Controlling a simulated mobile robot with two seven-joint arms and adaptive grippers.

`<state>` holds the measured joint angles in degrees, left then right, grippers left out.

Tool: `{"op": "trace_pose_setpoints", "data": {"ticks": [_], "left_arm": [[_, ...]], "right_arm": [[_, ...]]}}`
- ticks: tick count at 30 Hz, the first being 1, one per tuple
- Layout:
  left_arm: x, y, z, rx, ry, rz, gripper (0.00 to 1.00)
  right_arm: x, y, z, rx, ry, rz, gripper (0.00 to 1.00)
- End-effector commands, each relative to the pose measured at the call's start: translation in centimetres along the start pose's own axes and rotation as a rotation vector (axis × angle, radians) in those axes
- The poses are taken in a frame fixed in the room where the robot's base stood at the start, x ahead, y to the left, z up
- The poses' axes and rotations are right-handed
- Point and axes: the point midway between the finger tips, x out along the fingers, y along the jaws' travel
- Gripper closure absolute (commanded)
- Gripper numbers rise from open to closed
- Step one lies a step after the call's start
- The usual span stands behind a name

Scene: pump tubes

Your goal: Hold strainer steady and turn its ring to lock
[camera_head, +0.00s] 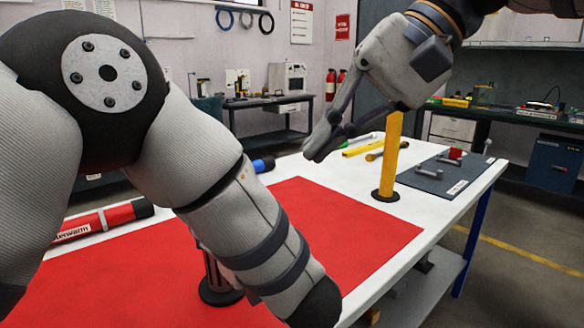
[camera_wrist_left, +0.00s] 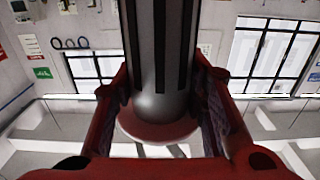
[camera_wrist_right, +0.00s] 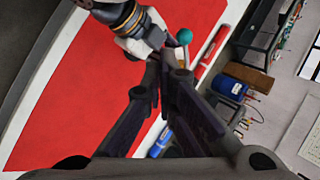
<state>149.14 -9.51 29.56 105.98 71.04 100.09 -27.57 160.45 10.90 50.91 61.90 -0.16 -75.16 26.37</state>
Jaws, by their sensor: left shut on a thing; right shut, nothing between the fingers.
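The strainer (camera_wrist_left: 160,60) is a grey slotted cylinder with a rounded lower end, upright in the left wrist view. My left gripper (camera_wrist_left: 160,100) is shut around it near that end. In the head view my left arm hides this gripper. A slotted upright piece with a dark round foot (camera_head: 218,296) shows behind the arm on the red mat; it looks like part of the strainer. I cannot make out the lock ring for certain. My right gripper (camera_head: 322,150) is shut and empty, in the air above the table, right of my left arm. It also shows in the right wrist view (camera_wrist_right: 165,65).
The red mat (camera_head: 375,237) covers much of the white table (camera_head: 440,213). A yellow post (camera_head: 391,150) on a black base stands behind the mat's right corner. A grey mat (camera_head: 425,179) holds small fittings. A red tube (camera_head: 95,223) lies at the left.

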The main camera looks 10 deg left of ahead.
Motion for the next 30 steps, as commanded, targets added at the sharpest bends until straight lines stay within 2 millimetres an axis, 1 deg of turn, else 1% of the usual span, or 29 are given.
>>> {"op": "trace_pose_setpoints", "data": {"ticks": [3,6,11,13,17,24,27,30], "left_arm": [[0.0,0.0,-0.1,-0.001,0.001,0.000,1.00],[0.0,0.0,0.0,-0.001,0.001,0.000,1.00],[0.0,0.0,0.0,-0.001,0.001,0.000,1.00],[0.0,0.0,-0.1,-0.001,0.001,0.000,1.00],[0.0,0.0,-0.1,-0.001,0.001,0.000,1.00],[0.0,0.0,-0.1,-0.001,0.001,0.000,1.00],[0.0,0.0,-0.1,-0.001,0.001,0.000,1.00],[0.0,0.0,-0.1,-0.001,0.001,0.000,1.00]], "right_arm": [[-0.4,0.7,0.1,0.026,0.017,-0.040,1.00],[-0.2,1.7,0.3,0.063,0.054,-0.109,1.00],[0.1,2.2,0.7,0.094,0.096,-0.180,1.00],[0.8,2.1,0.7,0.097,0.099,-0.186,1.00],[3.2,1.7,0.5,0.097,0.097,-0.185,1.00],[8.4,0.7,-0.1,0.097,0.097,-0.184,1.00],[10.3,0.2,-0.3,0.094,0.098,-0.185,1.00],[11.6,-0.9,-0.6,0.096,0.099,-0.185,1.00]]}}
